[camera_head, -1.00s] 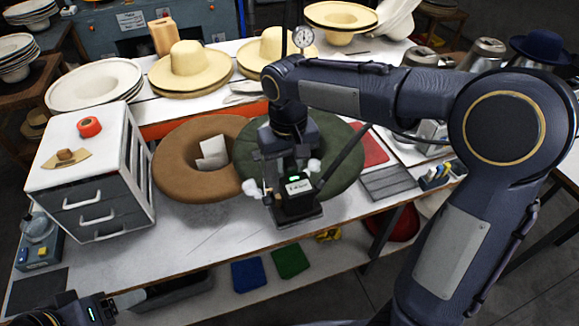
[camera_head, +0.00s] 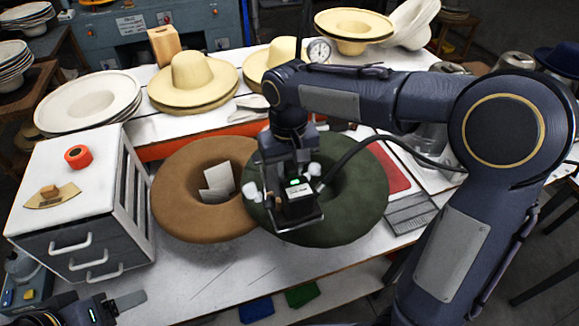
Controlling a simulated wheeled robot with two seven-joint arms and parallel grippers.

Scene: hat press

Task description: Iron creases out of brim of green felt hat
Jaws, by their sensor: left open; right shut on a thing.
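The green felt hat (camera_head: 350,205) lies on the table with its wide brim outward and its hollow crown in the middle. My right gripper (camera_head: 290,200) is over the front left of its brim. It is shut on the iron (camera_head: 300,222), which is mostly hidden by the gripper; a dark hose runs off to the right. I cannot tell whether the iron touches the felt. No creases can be made out. My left gripper (camera_head: 118,304) is open and empty at the lower left, away from the hat.
A brown felt hat (camera_head: 178,195) with pale cards in it adjoins the green hat on the left. A white drawer cabinet (camera_head: 110,170) stands further left. Straw hats (camera_head: 205,75) stand behind. A red pad (camera_head: 385,170) lies to the right. The table front (camera_head: 200,270) is clear.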

